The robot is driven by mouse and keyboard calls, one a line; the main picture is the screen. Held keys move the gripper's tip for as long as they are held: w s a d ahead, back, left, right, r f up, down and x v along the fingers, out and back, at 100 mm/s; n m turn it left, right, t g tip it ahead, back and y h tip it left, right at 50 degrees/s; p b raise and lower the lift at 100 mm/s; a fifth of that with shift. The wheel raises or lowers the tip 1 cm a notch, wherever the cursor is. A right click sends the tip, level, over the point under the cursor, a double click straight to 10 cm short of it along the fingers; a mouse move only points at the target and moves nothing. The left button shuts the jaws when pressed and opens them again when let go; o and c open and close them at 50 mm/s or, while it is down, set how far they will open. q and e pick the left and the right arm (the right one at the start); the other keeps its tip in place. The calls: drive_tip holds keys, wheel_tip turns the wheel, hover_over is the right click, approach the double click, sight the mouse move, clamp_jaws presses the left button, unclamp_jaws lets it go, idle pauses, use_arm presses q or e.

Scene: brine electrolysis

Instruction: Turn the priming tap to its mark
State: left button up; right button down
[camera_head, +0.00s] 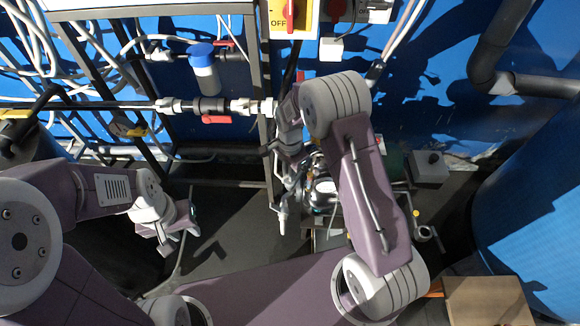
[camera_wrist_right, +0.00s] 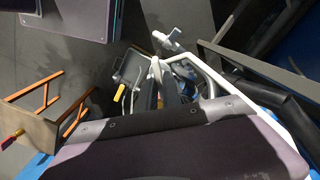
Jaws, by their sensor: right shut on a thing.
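My right gripper (camera_head: 285,205) reaches down beside the pump (camera_head: 322,192) below the wall pipework. It is shut on what I take to be the priming tap, which is largely hidden by the fingers and my forearm. In the right wrist view the fingers (camera_wrist_right: 158,82) point away among pale and dark pump parts. The tap's mark cannot be made out. My left gripper (camera_head: 167,235) hangs over the dark floor at the left, away from the pump. Its jaw opening is unclear.
A switch box marked OFF (camera_head: 290,18) is above. A large blue tank (camera_head: 535,200) stands right. Dark floor lies open between my grippers.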

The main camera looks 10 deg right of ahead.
drive_tip(key=n+p, duration=0.2)
drive_tip(key=n, duration=0.2)
drive_tip(key=shift+r+n+p, duration=0.15)
drive_tip(key=shift+n+p, duration=0.15)
drive_tip(key=shift+p, duration=0.05)
drive_tip(key=shift+n+p, duration=0.95)
drive_tip(key=shift+n, duration=1.35)
drive_tip(key=c, duration=1.5)
unclamp_jaws()
wheel_tip(320, 180, up, 9)
drive_tip(key=shift+f+p, duration=0.1)
drive_tip(key=shift+p, duration=0.55)
